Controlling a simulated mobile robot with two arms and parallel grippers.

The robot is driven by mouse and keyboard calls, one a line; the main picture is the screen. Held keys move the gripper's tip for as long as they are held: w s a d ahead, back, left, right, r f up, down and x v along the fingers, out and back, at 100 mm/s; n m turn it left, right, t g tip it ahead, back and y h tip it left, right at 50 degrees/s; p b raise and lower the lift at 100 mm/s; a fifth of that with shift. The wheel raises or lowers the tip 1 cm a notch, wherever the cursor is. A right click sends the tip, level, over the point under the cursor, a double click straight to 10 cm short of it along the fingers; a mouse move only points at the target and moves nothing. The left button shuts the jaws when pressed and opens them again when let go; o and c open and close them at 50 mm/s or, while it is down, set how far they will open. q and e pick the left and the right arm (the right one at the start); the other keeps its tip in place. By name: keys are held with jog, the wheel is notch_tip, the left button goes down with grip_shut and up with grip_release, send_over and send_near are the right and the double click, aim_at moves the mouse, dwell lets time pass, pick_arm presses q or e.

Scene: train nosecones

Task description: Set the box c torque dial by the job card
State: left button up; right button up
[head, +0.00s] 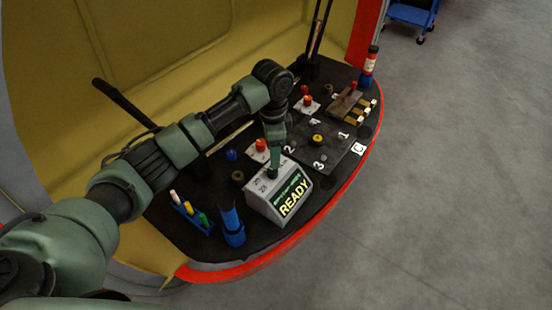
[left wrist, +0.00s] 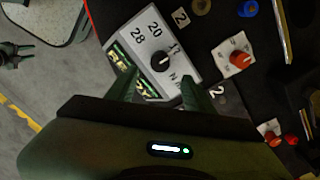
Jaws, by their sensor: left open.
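A grey-white box (head: 283,205) with a lit green panel reading READY stands near the front edge of the black table. Its sloped top carries a black dial knob (left wrist: 160,61), with 20, 28 and a partly hidden 12 printed around it. I cannot make out the knob's pointer setting. My left gripper (head: 272,168) is over the top of this box, at the knob. In the left wrist view the fingers (left wrist: 160,88) are open, with the knob just beyond and between the tips. I cannot tell whether they touch it. No readable job card shows.
A red knob on a white plate (left wrist: 241,58) is close to the box. A blue cup (head: 232,226) and a blue rack of markers (head: 190,213) stand to its left.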

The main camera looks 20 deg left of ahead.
aim_at(273, 173)
pick_arm(q)
jog(key=shift+w+a+f, duration=0.1)
jog(key=shift+a, duration=0.05)
jog(key=f, duration=0.6)
jog(key=shift+s, duration=0.2)
jog(key=shift+f, duration=0.4)
grip_shut()
jog(key=shift+p, duration=0.3)
pick_arm(e)
jog(key=shift+s+r, duration=0.3)
jog(key=shift+s, duration=0.3)
jog(key=shift+r, duration=0.1)
